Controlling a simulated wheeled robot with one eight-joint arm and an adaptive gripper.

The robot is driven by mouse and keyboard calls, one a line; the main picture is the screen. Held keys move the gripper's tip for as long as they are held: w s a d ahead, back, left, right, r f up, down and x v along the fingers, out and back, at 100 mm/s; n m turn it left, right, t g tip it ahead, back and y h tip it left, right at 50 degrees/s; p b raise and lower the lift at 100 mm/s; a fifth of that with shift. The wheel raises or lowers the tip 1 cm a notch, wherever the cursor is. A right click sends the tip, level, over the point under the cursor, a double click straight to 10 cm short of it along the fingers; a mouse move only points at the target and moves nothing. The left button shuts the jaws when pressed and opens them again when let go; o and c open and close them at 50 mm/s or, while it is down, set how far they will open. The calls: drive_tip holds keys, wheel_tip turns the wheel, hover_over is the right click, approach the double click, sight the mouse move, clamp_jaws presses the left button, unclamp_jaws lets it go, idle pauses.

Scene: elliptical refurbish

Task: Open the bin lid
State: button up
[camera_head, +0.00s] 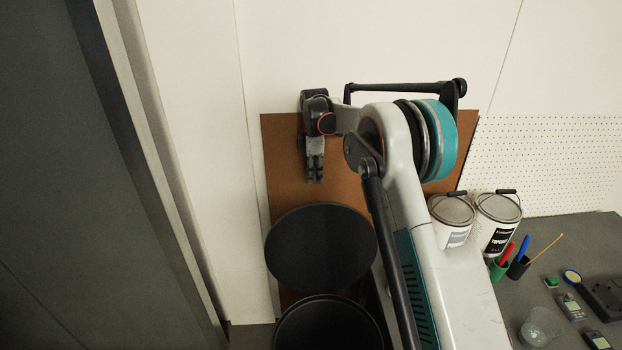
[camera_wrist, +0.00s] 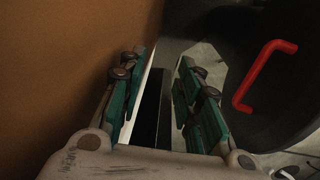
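The bin (camera_head: 327,328) is a dark round container at the bottom of the head view, partly cut off, with its opening showing. Its black round lid (camera_head: 320,247) is raised above the opening, in front of a brown board. In the wrist view a red handle (camera_wrist: 265,75) sits on a dark surface at the right, seemingly the lid's far side. My gripper (camera_head: 314,180) points down just above the lid's upper edge. In the wrist view its teal-sided fingers (camera_wrist: 158,72) are apart, with no object clearly held between them.
The brown board (camera_head: 285,170) stands close behind my gripper. A grey bench (camera_head: 500,325) at the right carries two paint cans (camera_head: 497,222), pens in cups and small devices. A dark panel (camera_head: 70,200) fills the left.

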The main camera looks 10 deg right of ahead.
drive_tip(key=r, duration=0.5)
drive_tip(key=shift+s+a, duration=0.35)
drive_tip(key=shift+r, duration=0.1)
